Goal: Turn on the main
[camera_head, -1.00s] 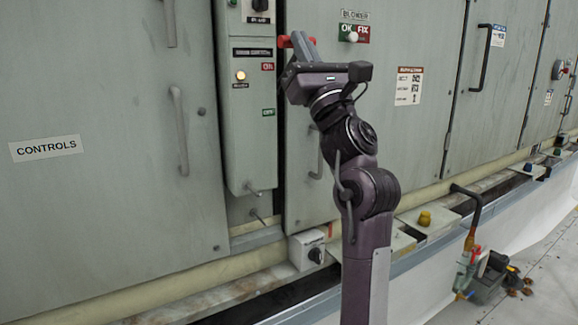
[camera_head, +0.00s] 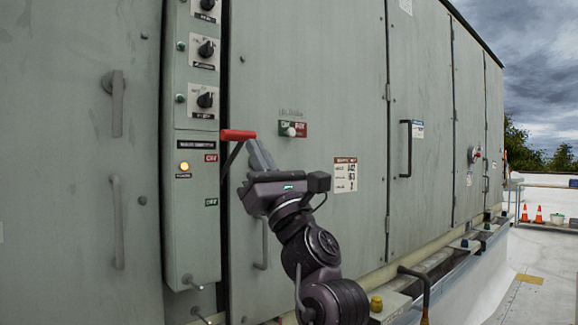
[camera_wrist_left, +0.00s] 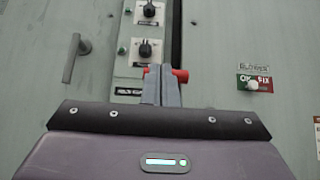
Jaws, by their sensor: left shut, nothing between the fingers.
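The main disconnect lever has a red grip (camera_head: 238,134) on a dark arm at the right side of the grey control box (camera_head: 190,235). The lever is raised, its grip just above the level of the red ON label (camera_head: 211,158). The green OFF label (camera_head: 211,202) is lower. A round amber light (camera_head: 184,166) beside them glows. My left gripper (camera_head: 257,150) is shut and empty, its fingertips at the right end of the grip; contact cannot be told. In the left wrist view the fingers (camera_wrist_left: 161,86) cover part of the red grip (camera_wrist_left: 181,76). My right gripper is not in view.
Knobs (camera_head: 206,49) sit higher on the control box. A blower switch (camera_head: 290,129) is on the panel to the right. Door handles (camera_head: 118,220) stick out of the cabinet. Open roof with orange cones (camera_head: 539,214) lies far right.

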